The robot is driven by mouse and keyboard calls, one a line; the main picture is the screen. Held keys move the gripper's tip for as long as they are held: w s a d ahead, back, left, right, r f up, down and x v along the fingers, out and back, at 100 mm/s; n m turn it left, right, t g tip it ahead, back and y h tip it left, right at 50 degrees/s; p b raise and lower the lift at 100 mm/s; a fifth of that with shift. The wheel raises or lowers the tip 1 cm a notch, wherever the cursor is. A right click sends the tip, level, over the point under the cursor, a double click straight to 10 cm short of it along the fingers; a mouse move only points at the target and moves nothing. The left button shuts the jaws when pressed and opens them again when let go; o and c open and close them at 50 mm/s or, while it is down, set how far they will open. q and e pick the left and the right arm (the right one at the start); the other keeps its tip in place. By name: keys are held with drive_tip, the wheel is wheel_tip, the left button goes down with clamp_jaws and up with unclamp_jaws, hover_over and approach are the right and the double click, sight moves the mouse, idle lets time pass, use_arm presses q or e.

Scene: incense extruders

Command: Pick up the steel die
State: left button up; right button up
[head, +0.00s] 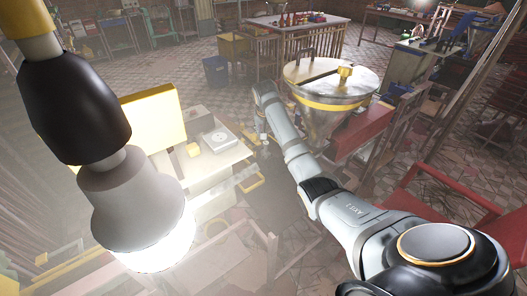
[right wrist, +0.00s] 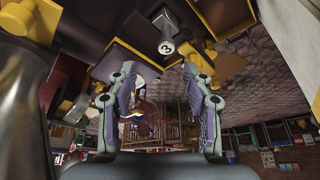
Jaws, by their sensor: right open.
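A small grey metal cylinder marked "3" (right wrist: 166,40), which looks like the steel die, shows at the top centre of the right wrist view. It is ahead of my right gripper (right wrist: 160,67), roughly in line with the gap between its fingers. The two fingers are spread wide with nothing between them, and they look apart from the die. In the head view my right arm reaches in from the lower right toward the hopper and the bench. The die cannot be made out there. My left gripper is not in view.
A steel hopper (head: 325,118) with a yellow band stands beside my right arm. A pale bench (head: 222,160) holds a white scale-like device (head: 219,139) and a yellow panel (head: 155,116). A lit lamp (head: 130,200) blocks the left foreground. Red frames (head: 450,190) stand at right.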

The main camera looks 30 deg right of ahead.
sight(266, 143)
drive_tip(key=x, duration=0.3)
drive_tip(key=shift+s+a, duration=0.1)
drive_tip(key=f, duration=0.1)
drive_tip(key=w+f+p, duration=0.1)
drive_tip(key=shift+f, duration=0.3)
drive_tip(key=x, duration=0.3)
drive_tip(key=shift+w+a+f, duration=0.1)
drive_tip(key=shift+a+f, duration=0.05)
drive_tip(key=shift+f, duration=0.25)
drive_tip(key=shift+w+f, duration=0.1)
drive_tip(key=shift+f, duration=0.05)
drive_tip(key=c, duration=0.4)
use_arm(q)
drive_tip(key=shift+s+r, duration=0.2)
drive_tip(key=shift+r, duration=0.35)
use_arm(e)
clamp_jaws()
